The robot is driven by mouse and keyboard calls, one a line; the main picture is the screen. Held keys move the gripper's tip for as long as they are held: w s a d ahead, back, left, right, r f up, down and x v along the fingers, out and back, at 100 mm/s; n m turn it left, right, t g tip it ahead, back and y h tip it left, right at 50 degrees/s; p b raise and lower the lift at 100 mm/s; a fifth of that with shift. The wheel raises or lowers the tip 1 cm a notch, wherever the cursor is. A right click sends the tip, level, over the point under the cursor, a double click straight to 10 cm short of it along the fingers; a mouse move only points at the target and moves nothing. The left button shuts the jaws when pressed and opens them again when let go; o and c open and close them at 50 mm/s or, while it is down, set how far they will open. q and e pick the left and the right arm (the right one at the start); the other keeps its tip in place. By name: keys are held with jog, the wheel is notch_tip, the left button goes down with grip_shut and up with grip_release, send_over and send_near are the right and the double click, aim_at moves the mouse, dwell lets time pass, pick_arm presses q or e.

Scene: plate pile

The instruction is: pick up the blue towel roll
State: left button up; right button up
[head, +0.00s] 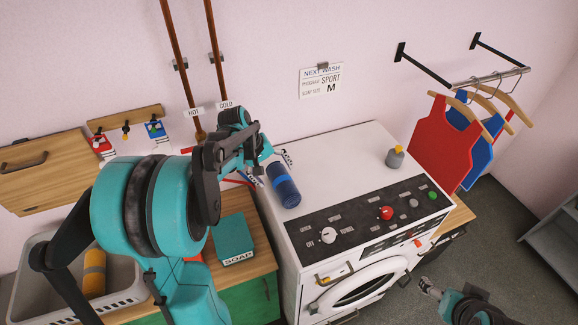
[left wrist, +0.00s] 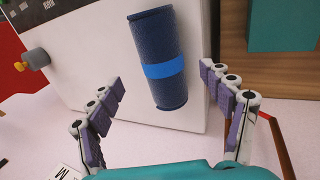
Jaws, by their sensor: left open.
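The blue towel roll (head: 284,188) lies on top of the white washing machine, near its left edge. It is dark blue with a brighter blue band. My left gripper (head: 266,170) is open and empty above the roll's far end. In the left wrist view the roll (left wrist: 158,92) shows between the two spread fingers of my left gripper (left wrist: 160,84), with a gap on each side. What seems to be my right gripper (head: 430,289) shows small at the lower right, in front of the machine; its finger state is unclear.
A teal soap box (head: 233,239) stands on the wooden counter to the left.

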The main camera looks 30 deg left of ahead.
aim_at(280, 181)
pick_arm(q)
jog(key=shift+w+a+f, duration=0.15)
jog(key=shift+w+a, duration=0.1)
jog(key=x, duration=0.7)
jog(key=shift+w+f+b, duration=0.1)
jog(key=shift+f+b, duration=0.15)
jog(key=shift+b, duration=0.1)
jog(key=c, duration=1.4)
